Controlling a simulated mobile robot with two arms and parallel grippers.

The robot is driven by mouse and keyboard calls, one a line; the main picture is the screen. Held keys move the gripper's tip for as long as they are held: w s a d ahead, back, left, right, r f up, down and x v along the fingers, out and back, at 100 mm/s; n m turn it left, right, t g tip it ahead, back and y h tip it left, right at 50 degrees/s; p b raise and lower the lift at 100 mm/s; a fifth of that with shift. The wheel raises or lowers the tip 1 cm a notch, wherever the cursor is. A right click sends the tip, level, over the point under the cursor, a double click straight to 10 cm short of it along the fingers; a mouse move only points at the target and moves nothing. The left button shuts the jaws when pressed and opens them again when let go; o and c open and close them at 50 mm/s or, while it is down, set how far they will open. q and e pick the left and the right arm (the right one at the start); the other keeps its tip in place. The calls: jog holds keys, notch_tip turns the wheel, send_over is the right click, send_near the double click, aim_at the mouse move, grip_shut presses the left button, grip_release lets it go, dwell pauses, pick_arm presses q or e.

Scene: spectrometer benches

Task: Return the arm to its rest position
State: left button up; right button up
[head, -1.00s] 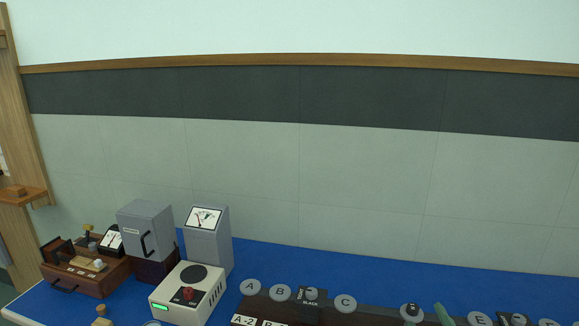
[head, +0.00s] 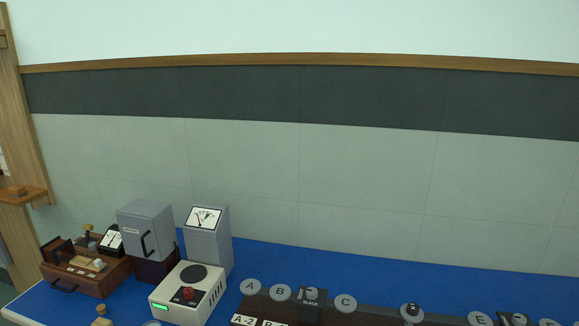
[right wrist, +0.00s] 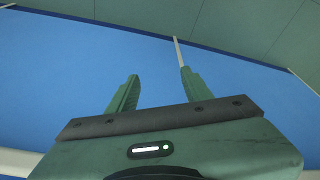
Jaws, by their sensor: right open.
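My right gripper (right wrist: 160,92) is open in the right wrist view. Its two green fingers stand apart with nothing between them, over the bare blue bench top (right wrist: 80,60). Neither gripper shows in the head view now.
At the bench's left in the head view stand a wooden instrument box (head: 90,278), a grey box with a handle (head: 147,228), a grey meter (head: 209,240) and a cream device with a red knob (head: 205,303). A rack with lettered discs (head: 345,303) lines the lower edge. Blue surface behind it is clear.

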notch_tip(320, 180, down, 13)
jog(key=s, duration=0.2)
jog(key=s+d+f+g, duration=0.2)
jog(key=s+d+f, duration=0.1)
jog(key=s+f, duration=1.5)
jog(key=shift+d+f, duration=0.15)
jog(key=shift+f, duration=0.75)
